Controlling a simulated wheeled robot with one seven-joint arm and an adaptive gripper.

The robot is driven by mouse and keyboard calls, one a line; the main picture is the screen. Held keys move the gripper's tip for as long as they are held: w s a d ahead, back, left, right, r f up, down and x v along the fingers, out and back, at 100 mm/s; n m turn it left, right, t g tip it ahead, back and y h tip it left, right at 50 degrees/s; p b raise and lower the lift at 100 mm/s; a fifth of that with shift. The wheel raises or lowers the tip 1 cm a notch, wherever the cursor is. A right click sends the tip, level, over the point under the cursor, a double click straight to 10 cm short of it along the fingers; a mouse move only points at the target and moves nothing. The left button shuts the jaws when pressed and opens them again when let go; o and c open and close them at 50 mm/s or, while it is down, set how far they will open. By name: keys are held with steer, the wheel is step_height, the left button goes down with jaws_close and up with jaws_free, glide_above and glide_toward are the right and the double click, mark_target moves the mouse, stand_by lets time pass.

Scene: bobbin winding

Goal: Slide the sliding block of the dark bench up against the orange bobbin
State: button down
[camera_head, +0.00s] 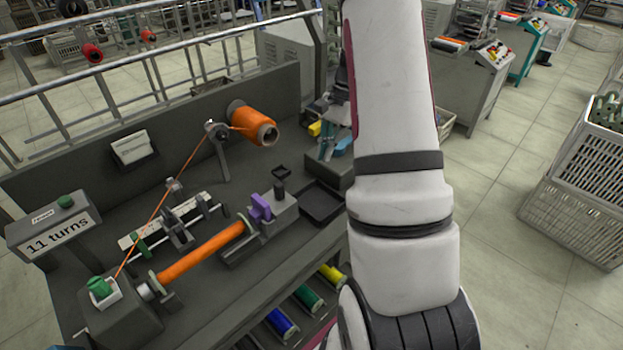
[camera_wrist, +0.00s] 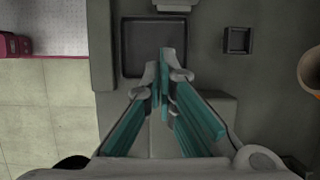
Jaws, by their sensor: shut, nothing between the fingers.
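The orange bobbin (camera_head: 200,252) is a long rod lying along the dark bench (camera_head: 75,290) in the head view. Its left end meets the grey drive housing (camera_head: 122,325). The grey sliding block (camera_head: 285,217), with a purple lever (camera_head: 261,207), stands at the bobbin's right end. I cannot tell whether block and bobbin touch. My gripper (camera_wrist: 163,72) has teal fingers, shut and empty, in the wrist view. It is over the bench near a dark square tray (camera_wrist: 128,47), apart from the block. In the head view my arm hides much of that side.
An orange thread spool (camera_head: 252,123) sits on the bench's back panel; its thread runs down to a green knob (camera_head: 98,286). Coloured rolls (camera_head: 308,297) lie below the front edge. A crate (camera_head: 585,190) stands at right.

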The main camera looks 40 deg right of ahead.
mark_target(293, 200)
steer(key=x, duration=0.9)
steer(key=a, duration=0.1)
steer(key=a+p, duration=0.1)
steer(key=a, duration=0.1)
steer(key=shift+f, duration=0.25)
steer(key=shift+a, duration=0.65)
steer(key=shift+a, duration=0.1)
steer(key=shift+s+a+p, duration=0.15)
steer(key=shift+a+p, duration=0.25)
steer(key=shift+a, duration=1.65)
